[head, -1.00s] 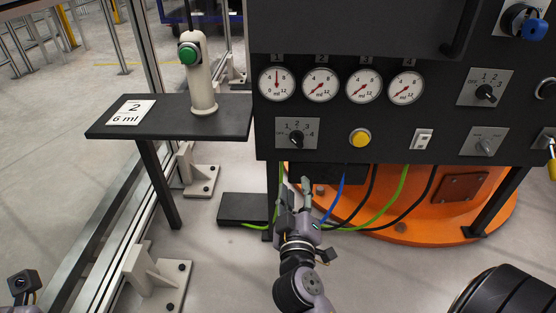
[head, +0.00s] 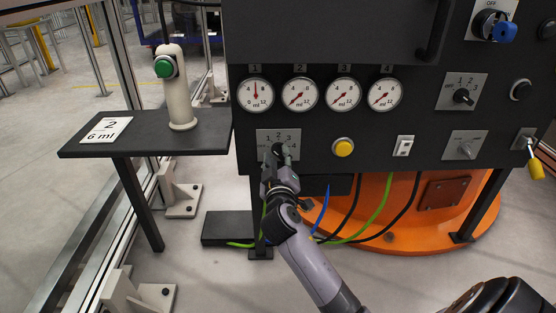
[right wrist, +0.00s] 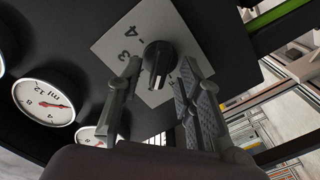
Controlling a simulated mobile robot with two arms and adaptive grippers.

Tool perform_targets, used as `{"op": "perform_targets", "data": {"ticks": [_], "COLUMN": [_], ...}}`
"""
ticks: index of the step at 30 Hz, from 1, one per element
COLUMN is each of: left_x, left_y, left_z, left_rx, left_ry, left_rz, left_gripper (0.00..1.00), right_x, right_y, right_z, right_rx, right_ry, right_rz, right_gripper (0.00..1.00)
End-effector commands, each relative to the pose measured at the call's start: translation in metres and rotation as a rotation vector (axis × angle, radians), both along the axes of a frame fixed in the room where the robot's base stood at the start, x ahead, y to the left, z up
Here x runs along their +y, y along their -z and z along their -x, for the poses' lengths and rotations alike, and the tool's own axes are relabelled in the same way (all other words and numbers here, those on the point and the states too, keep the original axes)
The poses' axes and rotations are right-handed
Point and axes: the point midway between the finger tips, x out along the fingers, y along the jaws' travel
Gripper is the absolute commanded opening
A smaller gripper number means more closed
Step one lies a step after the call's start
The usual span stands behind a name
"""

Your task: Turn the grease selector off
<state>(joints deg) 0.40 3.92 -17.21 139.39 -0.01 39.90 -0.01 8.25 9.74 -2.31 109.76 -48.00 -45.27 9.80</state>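The selector plate (head: 263,135) sits at the lower left of the dark panel, under the gauges, with numbers up to 4. Its black knob is largely hidden by my right gripper in the head view. In the right wrist view the knob (right wrist: 158,58) shows clearly, its pale mark facing the lower edge. The 3 and 4 are readable there. My right gripper (head: 279,155) is at the plate; in the right wrist view it (right wrist: 158,95) is open, one finger on each side of the knob's lower end. Contact cannot be told. My left gripper is out of view.
Several gauges (head: 300,95) are above; gauge 1's needle points up. A yellow button (head: 343,148), a switch (head: 404,146) and other knobs (head: 463,97) are to the right. A side shelf (head: 150,138) holds a green-button post (head: 178,100) and a "2, 6 ml" card (head: 105,130).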

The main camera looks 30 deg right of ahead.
Motion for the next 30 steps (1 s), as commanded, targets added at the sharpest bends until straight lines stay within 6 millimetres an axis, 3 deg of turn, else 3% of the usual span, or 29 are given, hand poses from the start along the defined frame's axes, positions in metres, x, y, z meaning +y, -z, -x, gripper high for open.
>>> {"op": "perform_targets", "data": {"ticks": [12,27,30], "left_x": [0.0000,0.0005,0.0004], "left_y": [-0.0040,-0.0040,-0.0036], "left_z": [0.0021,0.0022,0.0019], "left_rx": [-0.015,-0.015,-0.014], "left_ry": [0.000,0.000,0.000], "left_rz": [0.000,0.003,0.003], "left_gripper": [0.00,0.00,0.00], "right_x": [-0.0046,-0.0041,-0.0041], "right_y": [-0.0003,-0.0001,0.0000], "right_z": [-0.0071,-0.0070,-0.0069], "right_rx": [0.000,0.001,0.001], "right_ry": [0.000,-0.001,-0.001], "right_rz": [0.000,0.000,0.000], "right_gripper": [0.33,0.00,0.00]}}
